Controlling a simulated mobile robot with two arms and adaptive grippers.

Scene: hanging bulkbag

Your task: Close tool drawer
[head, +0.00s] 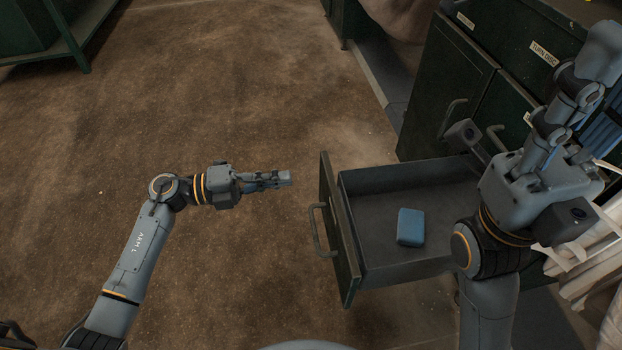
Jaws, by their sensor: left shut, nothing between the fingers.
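The tool drawer (366,268) is pulled well out of the dark green cabinet, its front panel facing left. A bar handle (320,230) is on that front. A small blue block (410,226) lies inside the drawer. My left gripper (288,178) is shut and empty, pointing right, a short gap to the left of the drawer front near its far end. My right gripper (598,60) is large in view at the right, above the drawer and cabinet. Its fingers overlap, so its opening cannot be judged. My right arm hides the drawer's right end.
The dark green cabinet (445,75) with labels and door handles stands at the upper right. White fabric (590,260) hangs at the right edge. A green metal frame (70,45) is at the upper left. The brown floor left of the drawer is clear.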

